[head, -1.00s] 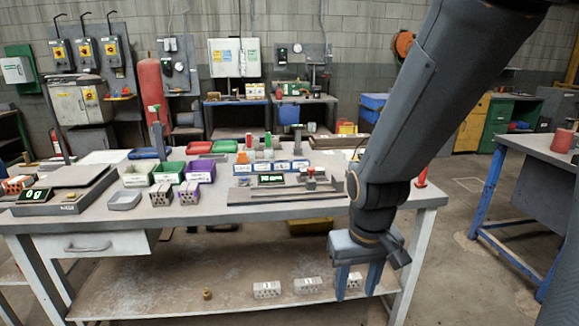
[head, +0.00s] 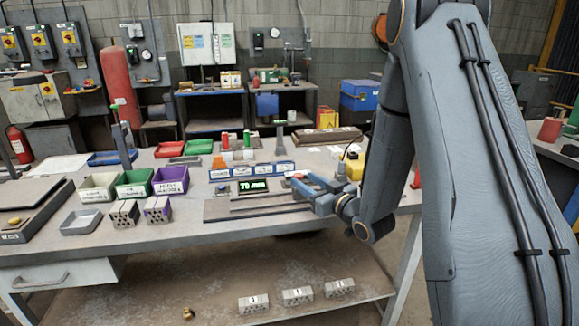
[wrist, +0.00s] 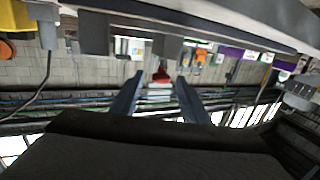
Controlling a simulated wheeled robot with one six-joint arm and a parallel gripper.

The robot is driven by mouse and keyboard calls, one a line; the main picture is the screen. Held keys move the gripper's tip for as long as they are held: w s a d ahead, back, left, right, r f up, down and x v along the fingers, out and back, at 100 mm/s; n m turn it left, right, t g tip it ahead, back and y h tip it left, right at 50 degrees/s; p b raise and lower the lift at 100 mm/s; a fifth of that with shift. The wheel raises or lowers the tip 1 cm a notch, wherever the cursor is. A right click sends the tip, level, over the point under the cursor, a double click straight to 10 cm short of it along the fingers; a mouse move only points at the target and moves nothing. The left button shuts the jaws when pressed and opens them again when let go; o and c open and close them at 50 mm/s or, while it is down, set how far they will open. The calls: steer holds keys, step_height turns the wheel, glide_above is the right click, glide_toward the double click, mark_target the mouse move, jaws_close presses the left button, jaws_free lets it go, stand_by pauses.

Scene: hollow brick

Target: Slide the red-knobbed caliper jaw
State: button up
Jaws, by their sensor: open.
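The caliper lies flat on the workbench, its long grey bar (head: 235,208) running left to right. Its green display (head: 253,186) appears to read 70 mm. The red knob (head: 298,175) of the sliding jaw is at the bar's right part, partly hidden by my gripper (head: 291,184). My gripper is open and low over the bench, its fingers pointing left at the jaw. In the wrist view the red knob (wrist: 161,76) appears between the tips of my two open fingers (wrist: 160,82). I cannot tell whether they touch the jaw.
A blue-fronted rack (head: 250,171) with labels stands just behind the caliper. Hollow bricks (head: 125,213) and labelled bins (head: 133,184) are to the left. A grey tray (head: 82,221) is near the front edge. More bricks (head: 297,296) lie on the lower shelf.

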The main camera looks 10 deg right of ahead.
steer(key=shift+w+a+r, duration=0.2)
steer(key=shift+w+r, duration=0.1)
steer(key=shift+w, duration=0.05)
steer(key=p+x, duration=0.1)
steer(key=x, duration=0.6)
steer(key=shift+w+a+r+p, duration=0.15)
steer(key=shift+p, duration=0.2)
steer(key=shift+c, duration=0.3)
jaws_close()
